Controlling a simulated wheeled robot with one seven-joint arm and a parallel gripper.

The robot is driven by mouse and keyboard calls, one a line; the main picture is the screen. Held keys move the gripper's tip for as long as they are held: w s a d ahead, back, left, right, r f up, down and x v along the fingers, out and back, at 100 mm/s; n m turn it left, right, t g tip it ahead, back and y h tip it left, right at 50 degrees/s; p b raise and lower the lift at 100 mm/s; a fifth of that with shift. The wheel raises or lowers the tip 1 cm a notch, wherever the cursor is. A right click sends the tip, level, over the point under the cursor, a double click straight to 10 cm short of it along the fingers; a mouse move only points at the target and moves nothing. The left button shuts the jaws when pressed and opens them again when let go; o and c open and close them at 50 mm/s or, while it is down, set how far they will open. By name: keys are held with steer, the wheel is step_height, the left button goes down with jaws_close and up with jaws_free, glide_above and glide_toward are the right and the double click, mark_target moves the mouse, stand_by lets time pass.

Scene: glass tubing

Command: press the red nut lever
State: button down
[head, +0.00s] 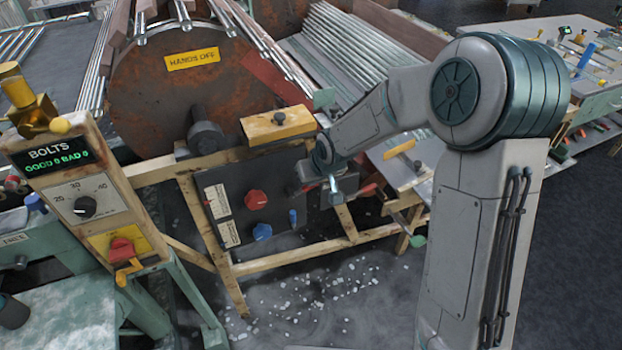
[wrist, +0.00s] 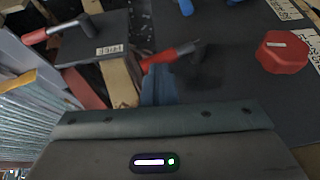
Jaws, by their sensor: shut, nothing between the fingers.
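A lever with a red handle (wrist: 170,55) sticks out from the dark panel in the wrist view, just beyond my gripper. A second lever with a red grip (wrist: 40,36) stands on a separate dark plate with a small label. I cannot read on either lever which is the nut lever. My gripper (head: 333,188) is shut and empty in front of the dark panel (head: 275,180). I cannot tell whether it touches the nearer lever; its fingertips are hard to make out.
The panel carries a red knob (head: 256,199), also in the wrist view (wrist: 285,52), and a blue knob (head: 262,231). A wooden frame surrounds it below a rusty drum (head: 185,90). A bolts station (head: 85,195) stands left. White bits litter the floor.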

steer(key=shift+d+f, duration=0.45)
steer(key=shift+d, duration=0.15)
steer(key=s+d+r+p, duration=0.2)
steer(key=d+r+p, duration=0.2)
steer(key=r, duration=0.6)
steer(key=shift+s+d+r, duration=0.2)
steer(key=shift+d+r, duration=0.15)
steer(key=shift+d, duration=0.65)
steer(key=s+d+r+m+h, duration=0.1)
steer(key=s+d+r, duration=0.2)
steer(key=s, duration=0.4)
steer(key=s+d+r+m+g+h+p, duration=0.1)
steer(key=s+d+r+m, duration=0.1)
steer(key=s+d, duration=0.3)
steer(key=s+d+r+m+h, duration=0.1)
steer(key=s+d+r+m, duration=0.1)
steer(key=s, duration=0.9)
step_height(320, 180, up, 2)
steer(key=shift+s+d+r+g, duration=0.15)
steer(key=shift+d+g, duration=0.25)
steer(key=shift+d, duration=0.5)
